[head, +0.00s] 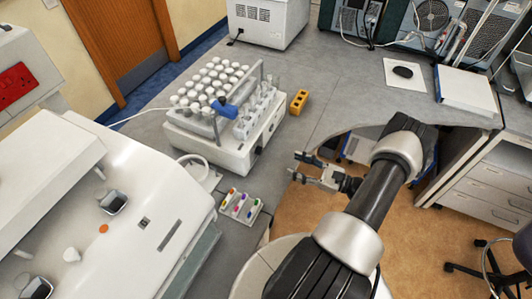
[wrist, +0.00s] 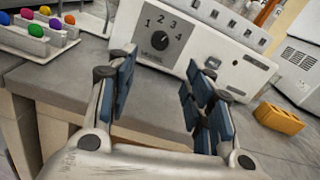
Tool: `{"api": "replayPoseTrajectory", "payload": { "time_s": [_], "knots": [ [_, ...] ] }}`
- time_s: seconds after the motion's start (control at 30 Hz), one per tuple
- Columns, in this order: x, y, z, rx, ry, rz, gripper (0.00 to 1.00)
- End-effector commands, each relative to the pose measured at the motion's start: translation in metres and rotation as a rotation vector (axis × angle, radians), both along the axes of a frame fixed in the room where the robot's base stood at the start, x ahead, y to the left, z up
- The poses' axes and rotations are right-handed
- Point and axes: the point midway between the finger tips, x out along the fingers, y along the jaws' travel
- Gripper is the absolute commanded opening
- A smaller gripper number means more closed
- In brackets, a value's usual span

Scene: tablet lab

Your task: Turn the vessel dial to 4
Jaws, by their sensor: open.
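The vessel dial (wrist: 159,40) is a round black knob on the pale front panel of the machine (wrist: 215,30), with numbers 1 to 4 around it and a label below. I cannot clearly read which number its pointer marks. In the head view, the machine (head: 208,147) stands on the grey bench, its front toward my gripper (head: 295,166). In the wrist view, my gripper (wrist: 162,72) is open and empty. Its blue-padded fingers spread either side of the dial's direction, apart from the panel.
A yellow block with holes (head: 298,102) sits on the bench right of the machine; it also shows in the wrist view (wrist: 279,119). A white rack (head: 241,207) with coloured caps lies on the near side. A large white instrument (head: 130,190) fills the left.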

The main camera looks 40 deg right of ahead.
Motion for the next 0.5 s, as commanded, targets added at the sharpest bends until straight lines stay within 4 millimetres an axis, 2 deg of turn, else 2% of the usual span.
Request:
{"api": "replayPoseTrajectory", "payload": {
  "time_s": [0.03,0.3,0.5],
  "knots": [
    [0.012,0.007,0.001,0.001,0.000,0.006,0.47],
    [0.066,0.030,0.000,0.000,0.002,0.008,0.47],
    [0.097,0.042,0.000,-0.001,0.002,0.005,0.47]
  ]
}}
